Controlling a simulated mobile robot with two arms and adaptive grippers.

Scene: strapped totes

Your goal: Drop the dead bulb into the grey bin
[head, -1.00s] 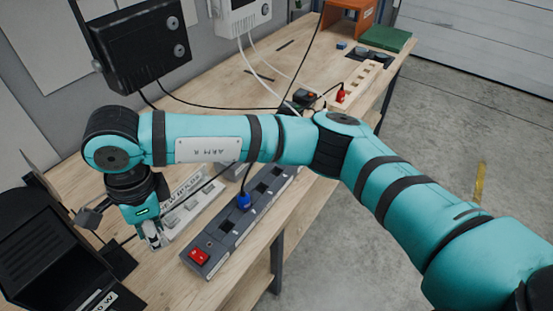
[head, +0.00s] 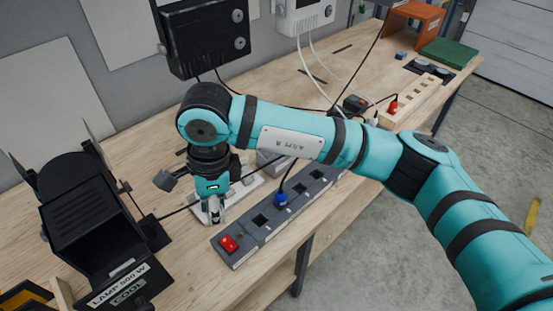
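My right gripper (head: 214,214) hangs down over the bench, just behind the red-switch end of the grey power strip. Its fingertips look close together with something pale and shiny at them; I cannot tell whether this is a bulb or only the fingers. I cannot pick out the dead bulb elsewhere. No grey bin shows in this view. A black lamp housing (head: 102,222) labelled "LAMP 500 W" stands open at the left, to the left of the gripper. My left gripper is not in view.
The grey power strip (head: 262,233) has a red switch and a blue plug. A pale labelled strip (head: 240,196) lies behind it. A black box (head: 208,38) and a white box (head: 303,14) hang on the wall, cables trailing. An orange box (head: 412,22) and green pad (head: 450,52) sit far right.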

